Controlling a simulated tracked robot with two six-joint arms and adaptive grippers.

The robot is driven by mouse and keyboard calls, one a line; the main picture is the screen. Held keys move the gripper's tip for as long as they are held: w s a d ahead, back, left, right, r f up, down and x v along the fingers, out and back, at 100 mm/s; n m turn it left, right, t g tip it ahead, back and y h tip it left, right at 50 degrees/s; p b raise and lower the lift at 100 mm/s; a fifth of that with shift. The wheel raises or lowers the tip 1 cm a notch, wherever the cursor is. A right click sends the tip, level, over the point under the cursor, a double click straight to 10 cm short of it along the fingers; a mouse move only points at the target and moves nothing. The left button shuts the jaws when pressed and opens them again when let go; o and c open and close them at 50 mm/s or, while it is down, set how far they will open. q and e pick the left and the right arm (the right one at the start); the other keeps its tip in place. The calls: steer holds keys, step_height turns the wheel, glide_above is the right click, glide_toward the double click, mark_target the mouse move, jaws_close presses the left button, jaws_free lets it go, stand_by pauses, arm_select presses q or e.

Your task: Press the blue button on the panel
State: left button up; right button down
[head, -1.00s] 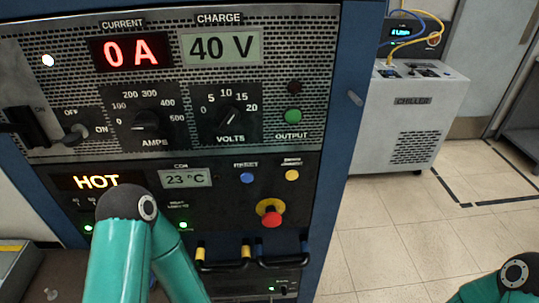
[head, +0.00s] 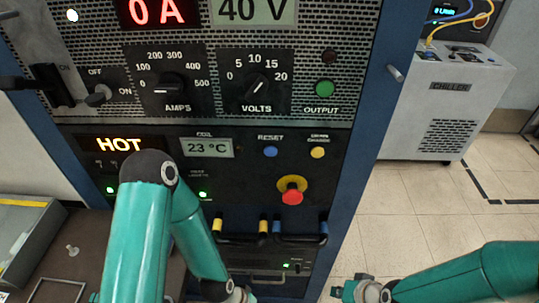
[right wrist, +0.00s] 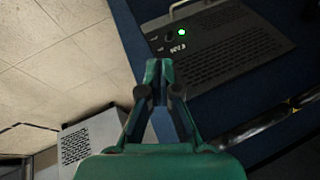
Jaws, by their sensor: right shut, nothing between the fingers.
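The blue button (head: 270,152) is a small round cap under the word RESET on the dark lower panel (head: 240,180) in the head view. Nothing covers it. My right gripper (head: 342,291) is low at the bottom edge of the head view, below and to the right of the button and well apart from it. In the right wrist view its fingers (right wrist: 158,70) are together with nothing between them. The button cannot be made out in the right wrist view.
A yellow button (head: 317,152) sits right of the blue one, with a red emergency knob (head: 291,192) below. Black handles (head: 240,238) with yellow and blue ends stick out lower down. A chiller (head: 445,110) stands at the back right. The floor between is clear.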

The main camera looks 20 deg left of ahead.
mark_target(271, 151)
steer(key=w+a+r+n+t+y+b, duration=0.1)
steer(key=w+a+r+n, duration=0.1)
steer(key=a+r, duration=0.4)
steer(key=w+a+r+n+t+y+b, duration=0.15)
steer(key=a+r, duration=0.25)
steer(key=r, duration=0.5)
steer(key=s+a+r+n+t+y, duration=0.1)
steer(key=s+a+r+n, duration=0.1)
steer(key=r, duration=0.7)
steer(key=s+a+r+n+y, duration=0.1)
steer(key=s+a+r+y, duration=0.1)
steer(key=a+r, duration=0.3)
step_height(271, 151, up, 4)
steer(key=shift+s+a+r+n+t+b, duration=0.15)
steer(key=shift+s+a+n+t+b, duration=0.1)
steer(key=shift+s+n+t+b, duration=0.25)
steer(key=shift+w+a+p, duration=0.4)
steer(key=shift+w+p, duration=1)
steer(key=shift+p, duration=0.3)
steer(key=shift+w+a+p, duration=0.45)
steer(key=shift+w+p, duration=0.95)
steer(key=shift+p, duration=0.35)
steer(key=shift+w+a+p, duration=0.4)
steer(key=shift+w+p, duration=1)
steer(key=shift+p, duration=0.3)
